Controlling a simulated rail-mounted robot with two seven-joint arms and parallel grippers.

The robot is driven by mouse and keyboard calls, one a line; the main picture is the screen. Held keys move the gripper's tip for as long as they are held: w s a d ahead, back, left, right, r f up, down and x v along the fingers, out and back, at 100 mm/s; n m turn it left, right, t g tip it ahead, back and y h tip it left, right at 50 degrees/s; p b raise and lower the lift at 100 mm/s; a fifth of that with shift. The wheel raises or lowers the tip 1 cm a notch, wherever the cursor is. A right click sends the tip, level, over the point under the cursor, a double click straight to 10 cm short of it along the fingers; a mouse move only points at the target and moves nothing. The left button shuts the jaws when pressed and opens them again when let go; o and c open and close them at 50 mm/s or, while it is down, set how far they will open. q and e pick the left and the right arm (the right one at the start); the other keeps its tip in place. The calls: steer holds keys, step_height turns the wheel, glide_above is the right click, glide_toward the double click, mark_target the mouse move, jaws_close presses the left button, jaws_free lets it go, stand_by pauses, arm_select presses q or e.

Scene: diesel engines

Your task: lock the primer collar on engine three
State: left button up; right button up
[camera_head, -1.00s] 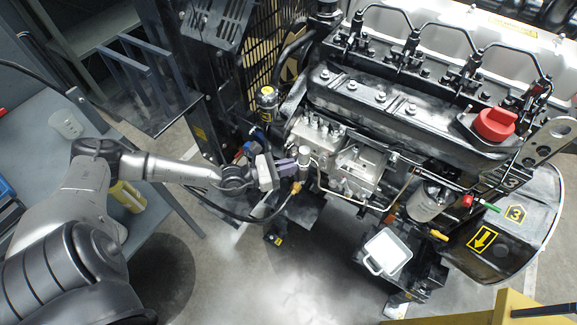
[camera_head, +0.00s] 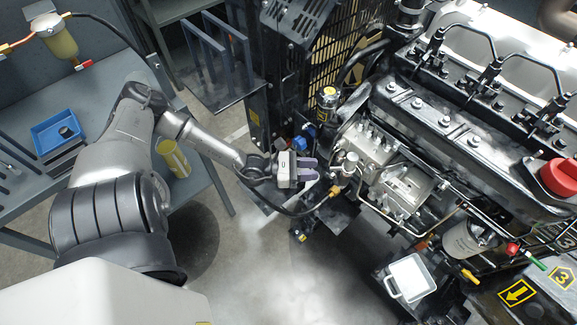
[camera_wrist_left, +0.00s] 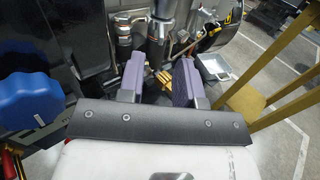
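Engine three (camera_head: 440,120) fills the right of the head view, with a yellow "3" label (camera_head: 562,278) at lower right. A small upright cylinder with a silver top, which looks like the primer (camera_head: 347,162), stands on its near side. I cannot make out whether its collar is locked. My left gripper (camera_head: 309,168) is left of the primer, apart from it, its two purple fingers spread and empty. In the left wrist view the open fingers (camera_wrist_left: 158,78) point toward a dark upright cylinder with a copper-coloured ring (camera_wrist_left: 157,40). My right gripper is not in view.
A black hose ends at a brass fitting (camera_head: 335,191) just below the primer. A white container (camera_head: 410,278) sits below the engine. A blue knob (camera_wrist_left: 28,100) is left of the gripper. Open floor lies below the arm.

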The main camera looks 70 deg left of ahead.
arm_select(q)
steer(key=p+v, duration=0.1)
steer(key=v, duration=0.6)
steer(key=shift+s+a, duration=0.1)
steer(key=shift+s, duration=0.05)
stand_by(0.5)
